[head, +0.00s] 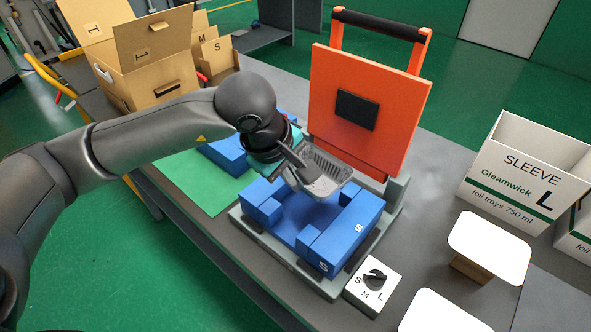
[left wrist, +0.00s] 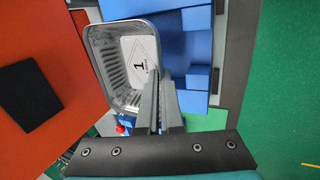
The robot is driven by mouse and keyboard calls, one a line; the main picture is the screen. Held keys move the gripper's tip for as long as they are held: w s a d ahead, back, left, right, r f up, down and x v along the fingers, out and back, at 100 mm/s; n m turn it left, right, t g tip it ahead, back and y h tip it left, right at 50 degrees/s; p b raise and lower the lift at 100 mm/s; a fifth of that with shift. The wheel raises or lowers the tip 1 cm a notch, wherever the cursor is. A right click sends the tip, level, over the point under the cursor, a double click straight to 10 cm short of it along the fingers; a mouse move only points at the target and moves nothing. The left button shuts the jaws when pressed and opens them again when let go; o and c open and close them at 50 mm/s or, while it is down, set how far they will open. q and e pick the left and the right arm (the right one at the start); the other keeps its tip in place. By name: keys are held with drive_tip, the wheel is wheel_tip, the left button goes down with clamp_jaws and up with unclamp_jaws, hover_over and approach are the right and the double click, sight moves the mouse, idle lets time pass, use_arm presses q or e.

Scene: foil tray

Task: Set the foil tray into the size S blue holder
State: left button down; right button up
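The silver foil tray (head: 335,166) is tilted above the back of the blue holder (head: 347,233), which is marked S and sits on a grey base. In the left wrist view the tray (left wrist: 97,75) shows its ribbed wall and a white label with a 1 inside. My left gripper (head: 308,174) is shut on the tray's near rim; its fingers (left wrist: 158,95) also show in the left wrist view. The tray looks apart from the holder, whose middle is empty. Part of the tray is hidden behind the gripper. My right gripper is not in view.
An orange lid (head: 365,105) stands open behind the holder. A dial box (head: 366,296) marked S, M, L is in front. Another blue piece (head: 222,152) lies by a green mat (head: 190,185). A Gleamwick L sleeve box (head: 520,175) and white-topped pieces (head: 490,247) stand right; cardboard boxes (head: 150,80) back left.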

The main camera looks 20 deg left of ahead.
use_arm(q)
drive_tip(key=shift+d+n, duration=0.1)
drive_tip(key=shift+n, duration=0.3)
wheel_tip(320, 180, down, 8)
drive_tip(key=b, duration=0.5)
drive_tip(key=shift+f, duration=0.2)
drive_tip(key=shift+f+b, duration=0.45)
drive_tip(key=shift+b, duration=0.15)
drive_tip(key=c, duration=1.5)
unclamp_jaws()
drive_tip(key=shift+r, duration=0.1)
drive_tip(key=shift+c, duration=0.2)
drive_tip(key=o, duration=0.5)
drive_tip(key=shift+o, duration=0.2)
